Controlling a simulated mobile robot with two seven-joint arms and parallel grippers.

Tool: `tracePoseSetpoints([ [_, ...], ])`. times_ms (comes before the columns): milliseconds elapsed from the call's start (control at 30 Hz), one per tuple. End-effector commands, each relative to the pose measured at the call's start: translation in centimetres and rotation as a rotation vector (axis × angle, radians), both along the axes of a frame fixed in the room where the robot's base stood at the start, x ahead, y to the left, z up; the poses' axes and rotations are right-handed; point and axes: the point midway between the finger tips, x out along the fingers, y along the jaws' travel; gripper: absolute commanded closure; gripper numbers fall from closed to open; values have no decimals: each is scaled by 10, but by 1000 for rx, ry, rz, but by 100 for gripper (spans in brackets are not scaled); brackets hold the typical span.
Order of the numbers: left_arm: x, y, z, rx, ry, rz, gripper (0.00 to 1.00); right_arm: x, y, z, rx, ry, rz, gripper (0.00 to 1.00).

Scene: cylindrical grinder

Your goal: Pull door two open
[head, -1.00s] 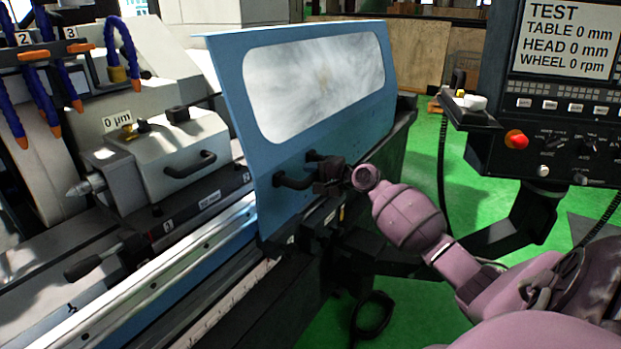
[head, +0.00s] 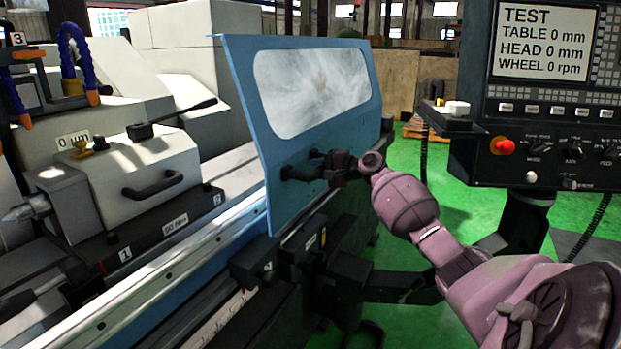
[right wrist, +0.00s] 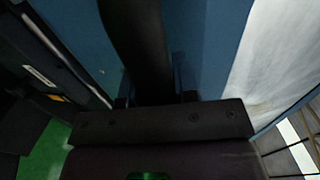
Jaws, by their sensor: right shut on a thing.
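Door two is a blue sliding door panel (head: 245,110) with a clear window, standing on the front rail of the grinder. It carries a dark bar handle (head: 298,174) on its front face. My right gripper (head: 328,166) is at this handle and shut on it. In the right wrist view the dark handle (right wrist: 140,45) runs up between the fingers, with the blue panel (right wrist: 75,30) behind it. The fingers hide part of the handle. My left gripper is not in view.
The control console (head: 540,110) with screen and red button stands at the right, close to my right arm. The workhead (head: 135,170) with its own handle and a lever is left of the door. Green floor (head: 450,190) is free beyond my arm.

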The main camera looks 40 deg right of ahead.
Motion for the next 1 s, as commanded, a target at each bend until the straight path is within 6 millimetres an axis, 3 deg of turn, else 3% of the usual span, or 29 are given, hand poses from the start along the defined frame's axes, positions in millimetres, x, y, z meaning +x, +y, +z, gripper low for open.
tracePoseSetpoints([
  [133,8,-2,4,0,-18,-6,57,1,-3,0,0,0,1,100],
  [433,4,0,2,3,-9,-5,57,1,-3,1,0,0,2,100],
  [467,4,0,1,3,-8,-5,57,1,-3,1,0,0,2,68],
  [600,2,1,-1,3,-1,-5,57,1,-3,1,0,0,2,47],
  [1000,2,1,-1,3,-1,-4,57,-6,-5,1,1,1,1,47],
])
